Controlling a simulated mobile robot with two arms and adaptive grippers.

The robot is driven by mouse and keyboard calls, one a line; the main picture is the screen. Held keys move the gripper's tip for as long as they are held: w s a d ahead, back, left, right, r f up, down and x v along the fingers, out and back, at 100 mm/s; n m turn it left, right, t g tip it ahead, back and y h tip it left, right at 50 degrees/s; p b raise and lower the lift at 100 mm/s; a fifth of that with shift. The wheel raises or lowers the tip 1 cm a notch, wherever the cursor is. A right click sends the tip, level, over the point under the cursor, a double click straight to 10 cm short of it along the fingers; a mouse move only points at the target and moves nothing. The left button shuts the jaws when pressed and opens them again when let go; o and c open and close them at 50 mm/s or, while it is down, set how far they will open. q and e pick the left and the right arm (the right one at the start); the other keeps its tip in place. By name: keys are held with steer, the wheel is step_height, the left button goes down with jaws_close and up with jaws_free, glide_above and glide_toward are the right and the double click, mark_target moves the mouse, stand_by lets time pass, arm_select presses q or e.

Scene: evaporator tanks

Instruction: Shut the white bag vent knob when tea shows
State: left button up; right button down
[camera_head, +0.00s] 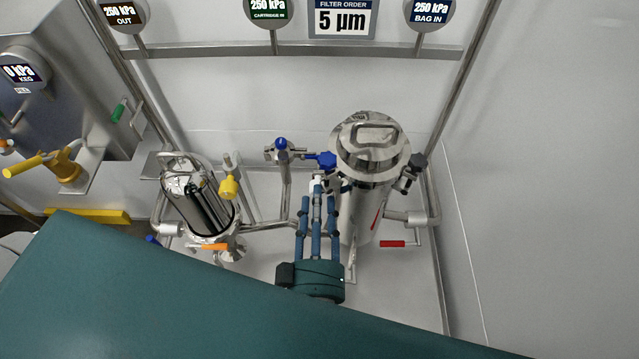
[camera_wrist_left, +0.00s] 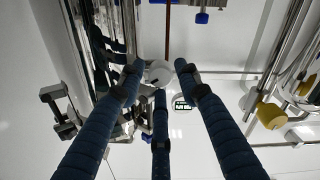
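The white knob (camera_head: 318,180) is small in the head view, just left of the tall steel bag housing (camera_head: 372,150), partly hidden by my fingers. In the left wrist view the white knob (camera_wrist_left: 158,73) shows as a round white cap between my fingertips. My left gripper (camera_head: 317,197) has three blue fingers pointing at the knob. In the wrist view the fingers (camera_wrist_left: 159,78) stand apart around the knob, with small gaps visible; I cannot tell whether any finger touches it. No tea is visible. My right gripper is not in view.
Blue knobs (camera_head: 327,160) and (camera_head: 281,144) sit close by the fingers, with a dark knob (camera_head: 418,161) on the right. A red-handled valve (camera_head: 392,244) is low right. The cartridge housing (camera_head: 200,205) with a yellow knob (camera_head: 229,187) stands left. Gauges (camera_head: 430,10) hang above.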

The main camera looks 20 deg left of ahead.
arm_select(q)
steer(key=shift+w+a+r, duration=0.1)
steer(key=shift+w, duration=0.15)
steer(key=c, duration=0.5)
steer(key=shift+s, duration=0.1)
jaws_close()
steer(key=shift+n, duration=5.6)
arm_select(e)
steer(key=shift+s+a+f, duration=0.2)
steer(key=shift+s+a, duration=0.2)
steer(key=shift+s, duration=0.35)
arm_select(q)
steer(key=shift+d+n, duration=0.2)
steer(key=shift+n, duration=0.1)
